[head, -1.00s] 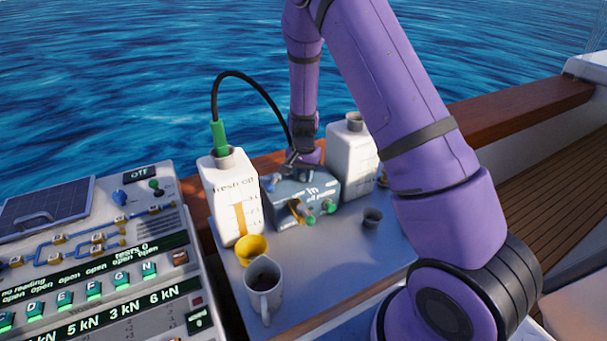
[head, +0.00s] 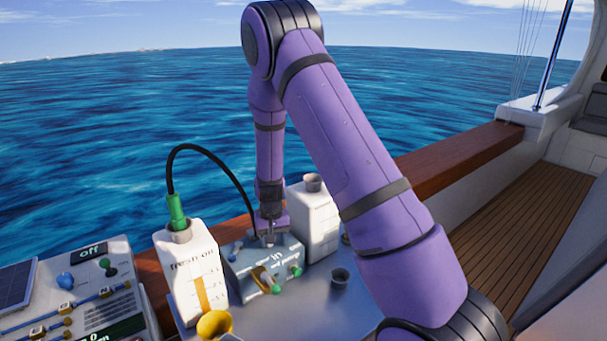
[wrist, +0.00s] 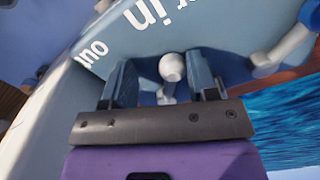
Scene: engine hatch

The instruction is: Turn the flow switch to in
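The blue-grey pump box (head: 240,268), with "in" in white letters on its front, stands on the table between two white bottles. In the wrist view its face (wrist: 115,45) carries "in" and "out" lettering. A small lever with a pale round knob (wrist: 172,67) stands up between my fingers; I take it for the flow switch. My gripper (wrist: 165,85) is open, one finger on each side of the knob, with visible gaps. In the head view my gripper (head: 268,238) points down at the top of the box, and the switch is hidden there.
The fresh oil bottle (head: 192,265) holds a green nozzle (head: 176,212) with a black hose arching to the box. Another white bottle (head: 316,225) stands behind right.

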